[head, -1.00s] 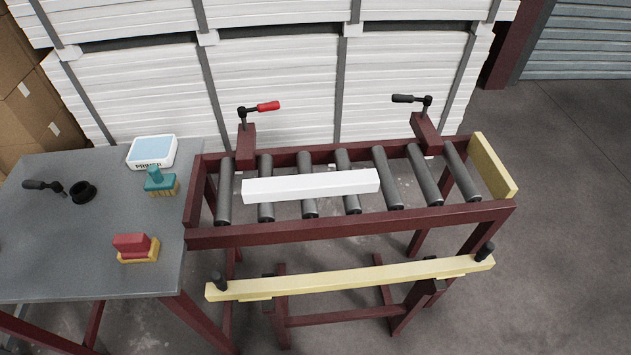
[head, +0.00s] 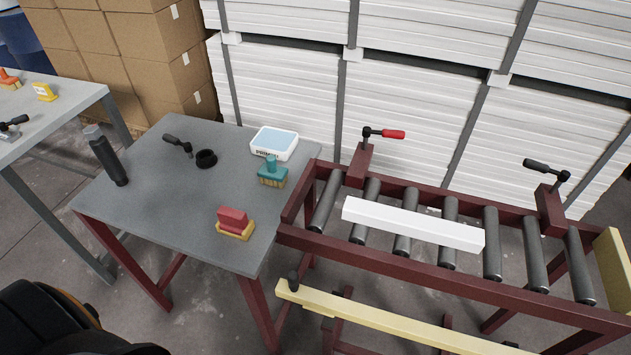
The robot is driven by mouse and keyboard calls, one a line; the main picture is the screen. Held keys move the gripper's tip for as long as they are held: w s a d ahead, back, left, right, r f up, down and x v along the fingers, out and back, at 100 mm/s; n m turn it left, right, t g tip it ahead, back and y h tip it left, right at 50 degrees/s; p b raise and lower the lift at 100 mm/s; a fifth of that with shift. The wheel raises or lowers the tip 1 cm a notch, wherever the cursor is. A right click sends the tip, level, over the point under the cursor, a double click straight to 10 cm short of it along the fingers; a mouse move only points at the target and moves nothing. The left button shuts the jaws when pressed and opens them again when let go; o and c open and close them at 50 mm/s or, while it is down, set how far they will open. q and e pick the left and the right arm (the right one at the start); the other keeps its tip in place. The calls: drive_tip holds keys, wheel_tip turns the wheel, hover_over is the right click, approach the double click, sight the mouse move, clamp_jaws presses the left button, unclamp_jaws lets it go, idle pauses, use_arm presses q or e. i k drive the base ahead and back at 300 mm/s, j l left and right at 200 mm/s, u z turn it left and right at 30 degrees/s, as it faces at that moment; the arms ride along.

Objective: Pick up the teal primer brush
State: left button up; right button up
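The teal primer brush (head: 272,171) stands on the grey metal table (head: 165,205), near its right edge. It has a teal body and knob handle with tan bristles below. It sits just in front of the white primer tray (head: 274,143), which holds a light blue surface. Neither of my grippers can be made out in the head view. A dark rounded part with an orange edge, likely mine, fills the bottom left corner. Nothing is touching the brush.
A red block on a yellow base (head: 234,222), a black ring (head: 206,158), a black-handled tool (head: 178,145) and a dark cylinder (head: 108,160) are on the table. A roller frame (head: 400,260) with a white board (head: 413,223) adjoins on the right. Cardboard boxes (head: 130,60) stand behind.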

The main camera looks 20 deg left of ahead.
sight(270, 174)
drive_tip(key=j+u, duration=0.7)
drive_tip(key=u, duration=0.2)
drive_tip(key=j+u, duration=0.3)
drive_tip(key=u, duration=0.15)
